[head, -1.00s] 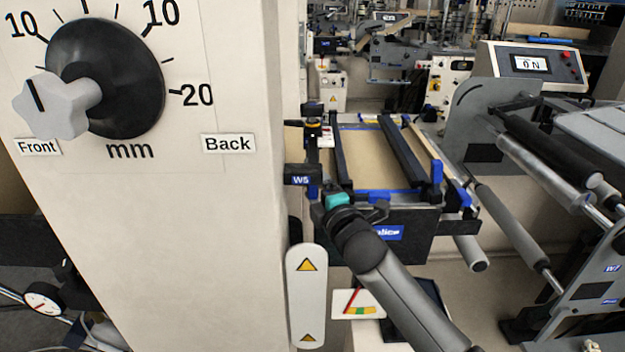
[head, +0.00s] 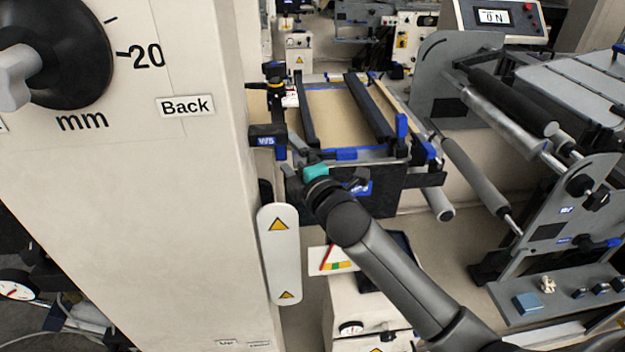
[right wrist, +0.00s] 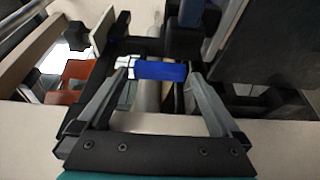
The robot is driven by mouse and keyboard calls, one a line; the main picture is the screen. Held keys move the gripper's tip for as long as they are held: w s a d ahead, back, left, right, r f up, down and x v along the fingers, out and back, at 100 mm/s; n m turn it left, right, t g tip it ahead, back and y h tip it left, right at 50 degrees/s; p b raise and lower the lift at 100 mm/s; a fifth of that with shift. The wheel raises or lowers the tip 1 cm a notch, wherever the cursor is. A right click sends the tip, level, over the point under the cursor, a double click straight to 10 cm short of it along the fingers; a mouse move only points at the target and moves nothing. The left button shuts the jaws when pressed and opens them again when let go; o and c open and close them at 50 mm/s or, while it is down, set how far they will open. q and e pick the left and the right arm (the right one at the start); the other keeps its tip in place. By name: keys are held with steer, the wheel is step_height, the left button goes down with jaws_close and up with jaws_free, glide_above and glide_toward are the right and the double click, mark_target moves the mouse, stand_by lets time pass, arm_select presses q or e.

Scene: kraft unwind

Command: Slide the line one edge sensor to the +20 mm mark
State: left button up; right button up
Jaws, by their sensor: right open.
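A black block with a blue W5 label (head: 267,140) sits on a post at the left end of the splice table. I cannot tell for sure whether it is the line one edge sensor. No +20 mm mark can be read on it. My right gripper (head: 288,156) is just right of and below this block, its fingers pointing towards it. In the right wrist view the right gripper (right wrist: 158,72) is open, with a blue piece (right wrist: 160,71) showing between the fingertips. I cannot tell whether they touch it. My left gripper is not in view.
A pale cabinet (head: 130,240) fills the left, with a large black dial (head: 70,60) marked 20 mm and a Back label. The splice table (head: 340,115) lies beyond the gripper. Rollers (head: 480,175) stand at right. Open floor lies between.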

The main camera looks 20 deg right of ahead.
steer(key=s+d, duration=0.1)
steer(key=s, duration=1)
steer(key=shift+s+d, duration=0.15)
steer(key=shift+s, duration=0.15)
steer(key=s+d+f+m+g+h+b, duration=0.1)
steer(key=s+f+m+g, duration=0.15)
steer(key=f, duration=0.95)
steer(key=s+d+f+m+g+b, duration=0.1)
steer(key=s+d+f+m+g, duration=0.15)
steer(key=f, duration=0.95)
steer(key=s+f+m+g+h, duration=0.1)
steer(key=s+f+m+g, duration=0.15)
steer(key=f, duration=0.95)
steer(key=s+f+m+g+b, duration=0.2)
steer(key=s+f+m+g, duration=0.35)
steer(key=s+f, duration=1)
steer(key=s+a+f+m+g, duration=0.1)
steer(key=s+f, duration=0.3)
steer(key=s, duration=0.4)
steer(key=s+a+f+m+g, duration=0.2)
steer(key=s+f+g, duration=0.1)
steer(key=s, duration=0.6)
steer(key=shift+a+f+m+b, duration=0.2)
steer(key=shift+f+m+b, duration=0.15)
steer(key=shift+m, duration=0.05)
steer(key=shift+c, duration=0.2)
